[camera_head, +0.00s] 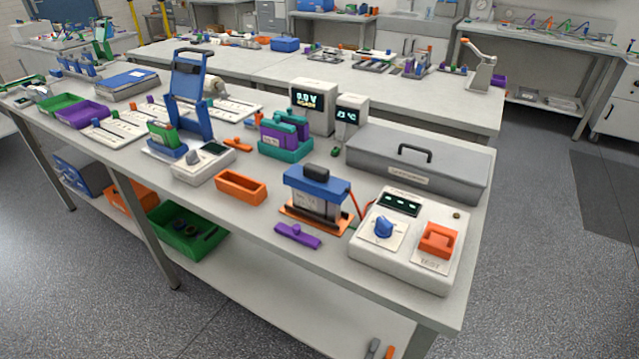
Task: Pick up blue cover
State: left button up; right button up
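A blue cover (330,185) with a black handle block on top sits on a grey cell body (316,208). The cell body stands on an orange base plate (298,219) near the front of the workbench. The cover looks level and seated on the body. Neither of my grippers is in view, so nothing is seen touching the cover.
A white control box (375,263) with a blue knob and orange switch stands close right, joined by orange leads. A purple piece (298,237) lies in front, an orange tray (241,187) left. A grey lidded case (420,165) and teal rack (285,149) are behind.

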aim_at(310, 178)
jog(key=i+j, duration=0.25)
jog(key=j, duration=0.15)
jog(key=i+j+z, duration=0.1)
jog(key=i+j, duration=0.35)
jog(key=j, duration=0.3)
